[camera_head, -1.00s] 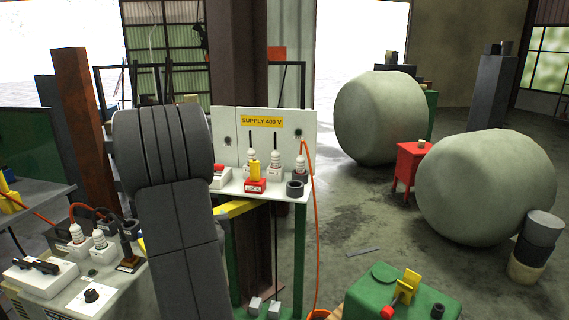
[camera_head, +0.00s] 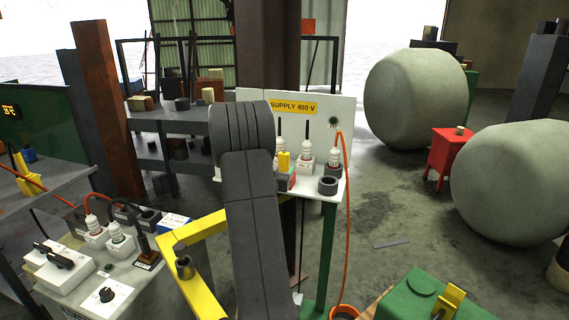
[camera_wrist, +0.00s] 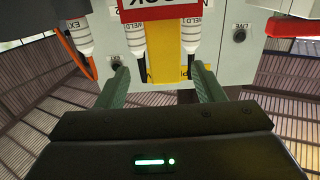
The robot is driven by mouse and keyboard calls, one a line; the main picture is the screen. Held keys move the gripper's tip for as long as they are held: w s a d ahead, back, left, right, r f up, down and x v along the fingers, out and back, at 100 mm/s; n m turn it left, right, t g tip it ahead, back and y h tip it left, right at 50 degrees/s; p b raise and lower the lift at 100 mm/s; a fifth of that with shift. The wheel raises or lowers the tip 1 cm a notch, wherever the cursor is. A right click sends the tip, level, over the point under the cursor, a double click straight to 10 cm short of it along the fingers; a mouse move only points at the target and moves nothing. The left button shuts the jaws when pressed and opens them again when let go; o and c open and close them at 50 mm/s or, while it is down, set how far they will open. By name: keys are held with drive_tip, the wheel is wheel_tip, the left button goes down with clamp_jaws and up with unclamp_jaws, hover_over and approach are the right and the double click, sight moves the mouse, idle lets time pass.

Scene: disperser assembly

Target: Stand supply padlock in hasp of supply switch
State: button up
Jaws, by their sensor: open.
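The supply padlock is a red block marked LOCK with a yellow upright part (camera_head: 284,160). It stands on the shelf in front of the SUPPLY 400 V panel (camera_head: 342,112). In the wrist view, which looks upside down, its red body (camera_wrist: 160,8) is at the top edge and the yellow part (camera_wrist: 190,38) hangs below. My gripper (camera_wrist: 158,68) is open, its green fingers spread to either side of the yellow part's line, with no visible contact. A white box with a red bar (camera_wrist: 292,26), probably the supply switch, is at upper right. Its hasp cannot be made out.
White plugs (camera_head: 306,157) stand close beside the padlock. A dark ring (camera_head: 328,186) sits on the shelf's right. An orange cable (camera_head: 347,220) hangs at the right edge. A bench with a switch box (camera_head: 58,268) is at left.

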sight(283, 161)
drive_tip(key=shift+a+p+x, duration=0.15)
drive_tip(key=shift+p+x, duration=0.4)
drive_tip(key=shift+x, duration=0.9)
drive_tip(key=shift+a+p+x, duration=0.15)
drive_tip(key=shift+p+x, duration=0.35)
drive_tip(key=shift+x, duration=0.95)
drive_tip(key=shift+w+r, duration=0.1)
drive_tip(key=shift+r, duration=0.15)
drive_tip(key=c, duration=1.1)
